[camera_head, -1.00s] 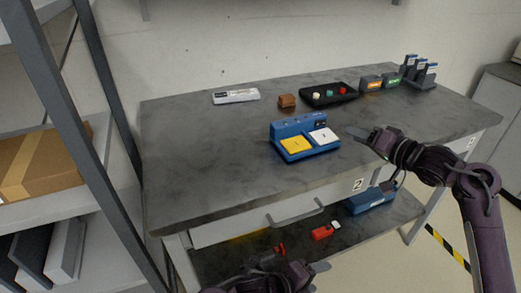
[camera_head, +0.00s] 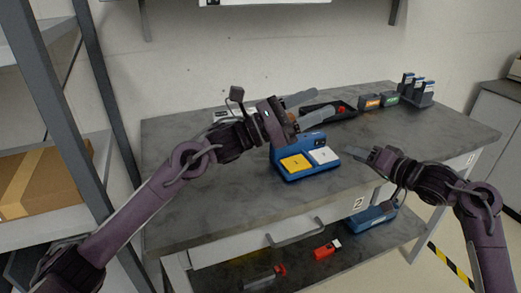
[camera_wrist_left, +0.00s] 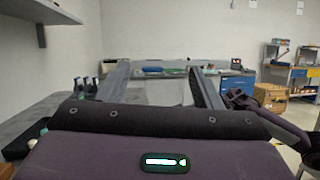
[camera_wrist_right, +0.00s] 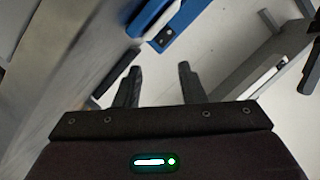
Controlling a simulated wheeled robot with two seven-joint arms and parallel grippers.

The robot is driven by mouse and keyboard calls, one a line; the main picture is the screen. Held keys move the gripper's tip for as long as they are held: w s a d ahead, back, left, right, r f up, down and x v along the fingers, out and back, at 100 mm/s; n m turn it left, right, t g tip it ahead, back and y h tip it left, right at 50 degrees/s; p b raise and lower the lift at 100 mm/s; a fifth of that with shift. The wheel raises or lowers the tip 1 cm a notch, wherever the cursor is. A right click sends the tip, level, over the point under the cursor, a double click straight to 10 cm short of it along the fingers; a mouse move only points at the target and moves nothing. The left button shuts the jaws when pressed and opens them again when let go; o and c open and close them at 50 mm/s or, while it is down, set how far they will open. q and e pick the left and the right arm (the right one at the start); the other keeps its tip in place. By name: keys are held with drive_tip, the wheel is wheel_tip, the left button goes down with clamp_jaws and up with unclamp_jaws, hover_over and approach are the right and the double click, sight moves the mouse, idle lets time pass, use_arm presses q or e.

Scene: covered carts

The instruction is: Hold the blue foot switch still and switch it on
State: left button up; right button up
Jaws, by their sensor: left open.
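The blue foot switch (camera_head: 296,178) sits on the grey table in the head view, with a yellow pedal (camera_head: 295,163) on its left and a white pedal (camera_head: 323,155) on its right. My left gripper (camera_head: 306,109) is raised behind and above it, open and empty, its fingers pointing right. The wrist hides part of the switch's raised back. The left wrist view also shows these fingers (camera_wrist_left: 160,77) apart.
A dark tray (camera_head: 343,112) stands behind my left gripper. A drawer handle (camera_head: 296,233) juts from the front. The table's left front is clear.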

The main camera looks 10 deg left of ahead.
sight(272, 147)
drive_tip(key=shift+a, duration=0.1)
use_arm(q)
drive_tip(key=w+a+f+n+y, duration=0.1)
drive_tip(key=w+a+f+y, duration=0.1)
drive_tip(key=a+f, duration=0.2)
drive_tip(key=w+a+f+n+t+y, duration=0.1)
drive_tip(key=w+a+f+y, duration=0.1)
drive_tip(key=f, duration=0.5)
drive_tip(key=w+a+f+n+t+y, duration=0.1)
drive_tip(key=w+a+f, duration=0.2)
drive_tip(key=a+f, duration=0.2)
drive_tip(key=shift+w+a+f+n+y, duration=0.15)
drive_tip(key=shift+a+f+n+y, duration=0.2)
drive_tip(key=shift+f, duration=0.25)
drive_tip(key=shift+x, duration=3.85)
drive_tip(key=shift+c, duration=0.3)
